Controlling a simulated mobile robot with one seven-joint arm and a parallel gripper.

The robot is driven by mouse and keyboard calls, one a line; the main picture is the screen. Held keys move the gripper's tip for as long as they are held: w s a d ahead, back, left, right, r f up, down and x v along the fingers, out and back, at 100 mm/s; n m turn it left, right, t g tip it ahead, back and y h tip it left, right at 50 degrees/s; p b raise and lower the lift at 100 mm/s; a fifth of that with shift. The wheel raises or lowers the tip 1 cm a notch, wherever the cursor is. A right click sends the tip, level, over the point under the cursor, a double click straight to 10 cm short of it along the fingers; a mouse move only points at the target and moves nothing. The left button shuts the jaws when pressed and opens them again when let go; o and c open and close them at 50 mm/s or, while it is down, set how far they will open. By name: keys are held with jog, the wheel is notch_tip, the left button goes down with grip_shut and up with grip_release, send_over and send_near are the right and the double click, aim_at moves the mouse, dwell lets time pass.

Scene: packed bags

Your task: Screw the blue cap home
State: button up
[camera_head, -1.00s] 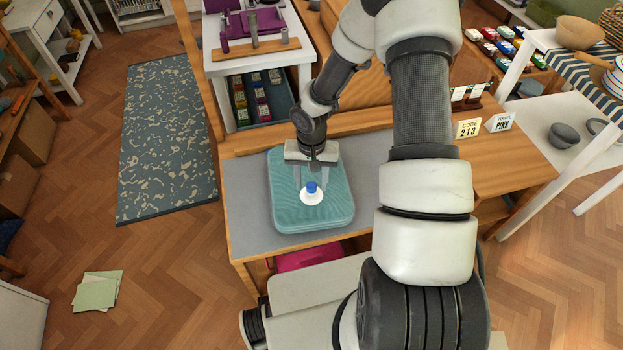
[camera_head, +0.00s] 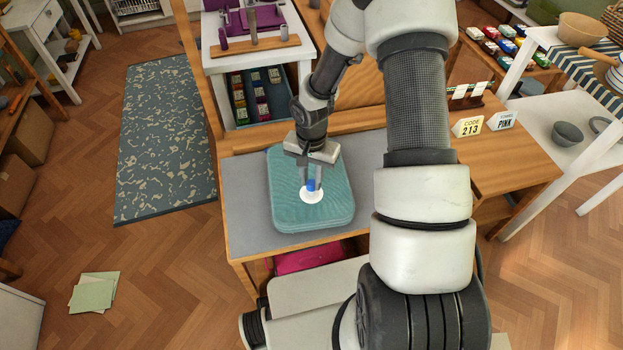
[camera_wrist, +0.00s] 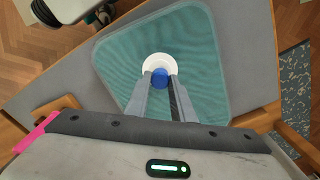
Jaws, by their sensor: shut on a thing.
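The blue cap (camera_head: 311,185) sits at the middle of a round white disc (camera_head: 312,195) on top of a teal bag (camera_head: 290,212). My gripper (camera_head: 311,184) comes down from above with its two fingers on either side of the cap. In the wrist view, the cap (camera_wrist: 160,77) shows between the fingertips of my gripper (camera_wrist: 160,80), which are shut on it. The white disc (camera_wrist: 158,62) shows around and beyond the cap. Whatever lies under the cap is hidden.
The bag lies on a grey-topped wooden bench (camera_head: 240,190). A code card reading 213 (camera_head: 467,126) and a card reading PINK (camera_head: 501,121) stand to the right. A white stand with a bin of small packages (camera_head: 255,98) is behind. A magenta item (camera_head: 305,258) lies below the bench top.

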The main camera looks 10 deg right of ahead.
jog(key=shift+f+m+b, duration=0.2)
jog(key=shift+m+b, duration=0.55)
jog(key=shift+m, duration=0.35)
jog(key=shift+r+m, duration=0.2)
jog(key=shift+m, duration=0.4)
jog(key=shift+f+m+b, duration=0.2)
jog(key=shift+m+b, duration=0.45)
jog(key=shift+m, duration=0.15)
jog(key=shift+r+m, duration=0.2)
jog(key=shift+m, duration=0.7)
